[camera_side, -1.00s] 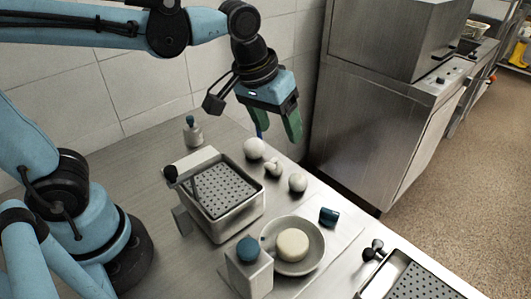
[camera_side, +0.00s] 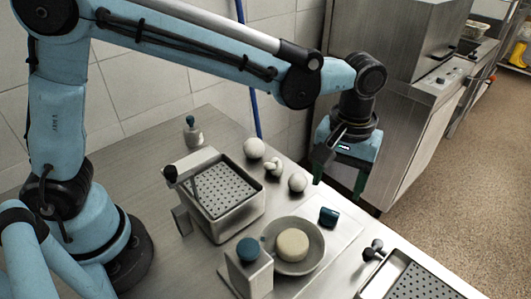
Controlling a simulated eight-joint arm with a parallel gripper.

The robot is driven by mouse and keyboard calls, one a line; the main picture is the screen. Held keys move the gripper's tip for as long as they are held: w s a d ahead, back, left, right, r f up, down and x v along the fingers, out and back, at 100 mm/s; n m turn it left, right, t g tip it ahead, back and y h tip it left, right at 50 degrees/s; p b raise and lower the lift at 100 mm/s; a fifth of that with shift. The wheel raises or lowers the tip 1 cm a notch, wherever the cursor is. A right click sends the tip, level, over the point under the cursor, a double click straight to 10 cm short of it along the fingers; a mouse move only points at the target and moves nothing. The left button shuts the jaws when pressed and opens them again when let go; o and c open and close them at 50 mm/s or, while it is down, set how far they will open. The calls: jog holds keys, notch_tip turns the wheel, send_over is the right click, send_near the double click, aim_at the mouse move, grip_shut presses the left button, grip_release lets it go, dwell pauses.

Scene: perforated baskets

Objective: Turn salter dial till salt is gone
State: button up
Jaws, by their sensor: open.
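A pale metal box (camera_side: 252,280) with a round teal dial (camera_side: 248,250) on top stands at the front of the counter; I take it to be the salter. Beside it, a grey bowl (camera_side: 316,257) holds a round cream-coloured piece (camera_side: 292,245). No salt can be made out at this size. My gripper (camera_side: 339,187) is open and empty, fingers pointing down, above the counter's right edge. It is up and to the right of the dial, well apart from it.
A perforated basket (camera_side: 233,222) stands left of the bowl, and another (camera_side: 412,283) at the lower right. Several white balls (camera_side: 297,183) and a small teal cylinder (camera_side: 329,216) lie near the right edge. A small bottle (camera_side: 193,134) stands at the back.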

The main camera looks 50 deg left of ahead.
aim_at(330, 211)
notch_tip(330, 211, down, 8)
dwell(0.4)
jog(key=shift+c, duration=0.3)
jog(key=c, duration=1)
